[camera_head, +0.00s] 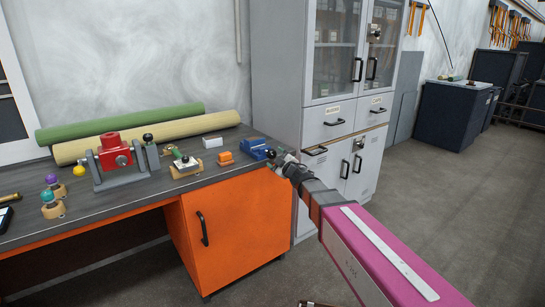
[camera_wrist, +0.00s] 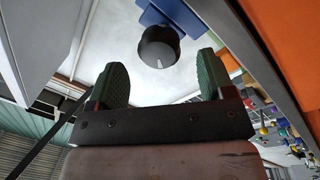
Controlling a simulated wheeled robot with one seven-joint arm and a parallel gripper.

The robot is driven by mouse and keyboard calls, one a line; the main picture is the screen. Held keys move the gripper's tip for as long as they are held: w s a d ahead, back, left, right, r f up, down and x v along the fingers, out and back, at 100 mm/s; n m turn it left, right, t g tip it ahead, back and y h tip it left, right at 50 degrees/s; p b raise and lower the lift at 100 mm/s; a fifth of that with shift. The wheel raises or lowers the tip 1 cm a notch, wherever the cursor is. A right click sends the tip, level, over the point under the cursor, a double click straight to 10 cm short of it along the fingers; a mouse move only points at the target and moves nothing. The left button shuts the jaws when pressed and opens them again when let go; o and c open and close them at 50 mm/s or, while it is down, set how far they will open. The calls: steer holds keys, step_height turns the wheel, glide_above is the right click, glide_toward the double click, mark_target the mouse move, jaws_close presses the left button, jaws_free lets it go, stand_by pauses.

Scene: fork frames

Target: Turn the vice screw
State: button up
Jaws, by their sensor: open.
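A small blue vice (camera_head: 256,146) stands at the right end of the workbench. Its dark round screw knob (camera_head: 270,153) faces my gripper (camera_head: 279,159), which is beside the bench end. In the wrist view the vice is a blue block (camera_wrist: 172,14) at the top, with the black knob (camera_wrist: 158,47) showing a pale mark on its face. My gripper (camera_wrist: 161,66) is open there, one green-padded finger on each side of the knob in the picture. The knob appears just beyond the fingertips, with visible gaps on both sides; the exact depth is hard to tell.
Left of the vice on the bench (camera_head: 100,204) are an orange block (camera_head: 225,158), a white box (camera_head: 212,142), a small wooden-based fixture (camera_head: 185,164) and a red-and-grey fixture (camera_head: 116,155). A grey cabinet (camera_head: 276,75) stands behind; open floor lies right.

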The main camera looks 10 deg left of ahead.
mark_target(273, 155)
steer(key=v, duration=0.6)
steer(key=shift+s+d, duration=0.2)
steer(key=w+a+n+y, duration=0.1)
steer(key=w+a, duration=0.1)
steer(key=w+a+n+g+y, duration=0.1)
steer(key=w+a, duration=0.2)
steer(key=w+a+g+y, duration=0.1)
steer(key=w+a+y, duration=0.1)
steer(key=shift+w+a+r+n, duration=0.3)
steer(key=shift+r+n, duration=0.1)
stand_by(0.5)
steer(key=shift+c, duration=0.2)
steer(key=c, duration=0.9)
